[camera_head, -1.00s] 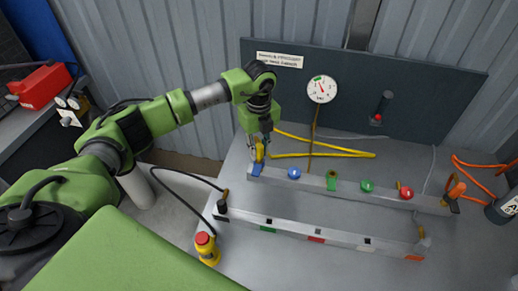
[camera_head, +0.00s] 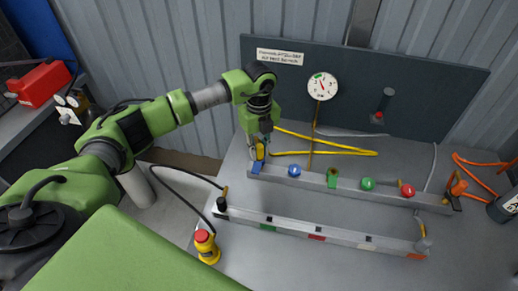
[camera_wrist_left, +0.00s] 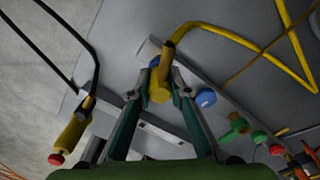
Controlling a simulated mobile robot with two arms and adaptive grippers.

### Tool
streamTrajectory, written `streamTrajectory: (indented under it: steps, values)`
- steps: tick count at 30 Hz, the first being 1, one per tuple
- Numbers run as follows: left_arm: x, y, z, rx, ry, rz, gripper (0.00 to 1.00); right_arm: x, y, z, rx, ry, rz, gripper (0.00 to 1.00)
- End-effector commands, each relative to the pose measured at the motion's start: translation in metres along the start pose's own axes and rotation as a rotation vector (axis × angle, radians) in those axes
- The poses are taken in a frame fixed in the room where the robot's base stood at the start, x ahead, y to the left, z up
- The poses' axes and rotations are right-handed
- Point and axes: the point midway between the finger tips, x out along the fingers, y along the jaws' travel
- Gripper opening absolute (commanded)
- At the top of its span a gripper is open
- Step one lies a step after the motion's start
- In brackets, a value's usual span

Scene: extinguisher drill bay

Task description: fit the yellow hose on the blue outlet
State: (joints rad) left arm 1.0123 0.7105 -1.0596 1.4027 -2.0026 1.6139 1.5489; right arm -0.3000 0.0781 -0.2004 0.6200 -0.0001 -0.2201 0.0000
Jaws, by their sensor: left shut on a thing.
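My left gripper (camera_head: 259,151) is shut on the end of the yellow hose (camera_head: 350,152), at the left end of the back rail. In the left wrist view the yellow hose end (camera_wrist_left: 161,88) sits between the fingertips, and the hose runs up and right. A blue part (camera_head: 256,168), seemingly the blue outlet, shows just below the fingertips on the rail. Only a sliver of that blue shows in the wrist view; the hose end and fingers cover the rest. I cannot tell whether the hose end is on the outlet or just above it. My right gripper is out of view.
To the right along the rail (camera_head: 312,180) are a blue knob (camera_head: 294,170), a green fitting (camera_head: 333,178), a green knob (camera_head: 367,183) and a red knob (camera_head: 407,190). A front rail (camera_head: 290,227) lies nearer. A gauge (camera_head: 322,87) is on the back panel. A yellow, red-topped device (camera_head: 206,246) stands front left.

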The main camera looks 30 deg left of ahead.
Motion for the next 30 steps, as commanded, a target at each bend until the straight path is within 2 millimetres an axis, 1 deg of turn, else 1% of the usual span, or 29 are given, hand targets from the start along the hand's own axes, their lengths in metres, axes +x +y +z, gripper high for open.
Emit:
streamTrajectory:
  steps: [3,9,10,12,23,26,29,30]
  values:
    - [0.004,0.001,0.000,0.000,0.001,0.002,0.00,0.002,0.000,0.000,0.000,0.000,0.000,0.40]
    - [0.004,0.001,-0.001,0.000,0.001,0.004,0.00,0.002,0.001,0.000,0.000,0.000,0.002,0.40]
    - [0.004,0.001,-0.001,0.000,0.001,0.004,0.23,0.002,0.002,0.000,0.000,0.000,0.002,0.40]
    - [0.004,0.001,-0.001,0.000,0.001,0.004,0.38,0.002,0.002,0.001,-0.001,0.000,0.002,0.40]
    - [0.001,0.001,0.000,0.000,0.001,0.002,0.38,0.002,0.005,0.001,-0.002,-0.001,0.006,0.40]
    - [-0.008,0.000,0.000,0.000,0.000,0.000,0.38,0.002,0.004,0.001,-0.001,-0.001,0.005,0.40]
    - [-0.025,0.000,0.001,0.000,-0.001,-0.002,0.38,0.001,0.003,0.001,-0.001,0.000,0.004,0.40]
    - [-0.034,0.000,0.001,0.001,-0.002,-0.002,0.38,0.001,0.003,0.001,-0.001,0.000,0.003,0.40]
